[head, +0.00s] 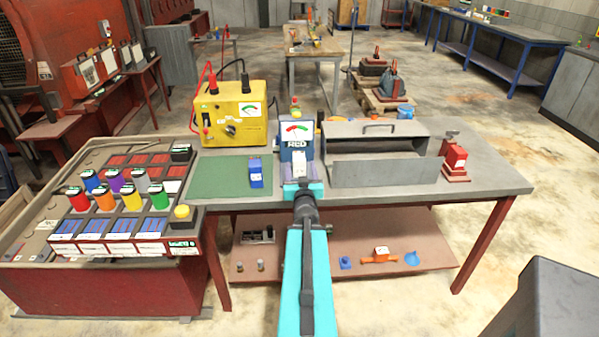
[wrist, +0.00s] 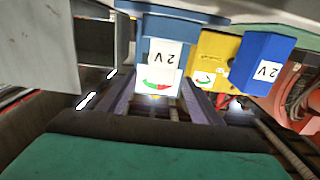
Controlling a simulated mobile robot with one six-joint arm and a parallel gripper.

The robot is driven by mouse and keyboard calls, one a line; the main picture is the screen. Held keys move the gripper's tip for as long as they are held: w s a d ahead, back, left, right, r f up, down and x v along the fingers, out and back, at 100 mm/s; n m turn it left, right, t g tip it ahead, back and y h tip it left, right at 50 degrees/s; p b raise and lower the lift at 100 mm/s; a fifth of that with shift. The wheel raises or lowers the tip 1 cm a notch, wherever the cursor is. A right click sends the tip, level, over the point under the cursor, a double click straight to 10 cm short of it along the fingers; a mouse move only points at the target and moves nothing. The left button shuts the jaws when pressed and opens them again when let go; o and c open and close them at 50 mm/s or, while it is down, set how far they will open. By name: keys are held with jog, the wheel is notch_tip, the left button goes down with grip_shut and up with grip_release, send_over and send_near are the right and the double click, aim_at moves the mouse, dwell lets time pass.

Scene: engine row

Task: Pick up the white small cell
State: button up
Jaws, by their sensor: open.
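The white small cell (head: 299,168) stands upright at the foot of a blue meter (head: 296,133) with a white dial, near the middle of the table. In the wrist view, which is upside down, its white face marked 2V (wrist: 165,55) shows between the lines of my fingers. My gripper (wrist: 168,97) is open, its two fingers pointing at the cell and meter. I cannot tell how far the fingertips are from the cell.
A blue cell (head: 256,173) stands on a green mat (head: 217,178) left of the meter. A yellow meter (head: 231,112) with cables stands behind it. A grey metal box (head: 375,168) is close on the right, then a red device (head: 455,161). A rack of coloured cells (head: 120,249) is at left.

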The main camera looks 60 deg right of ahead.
aim_at(300, 163)
jog(key=shift+b+x, duration=1.35)
jog(key=shift+b, duration=0.5)
jog(key=shift+w+d+r+p, duration=0.1)
jog(key=shift+w+d+p, duration=0.1)
jog(key=shift+d+p, duration=0.1)
jog(key=shift+x, duration=0.95)
jog(key=shift+p+x, duration=1.15)
jog(key=shift+x, duration=1.45)
grip_shut()
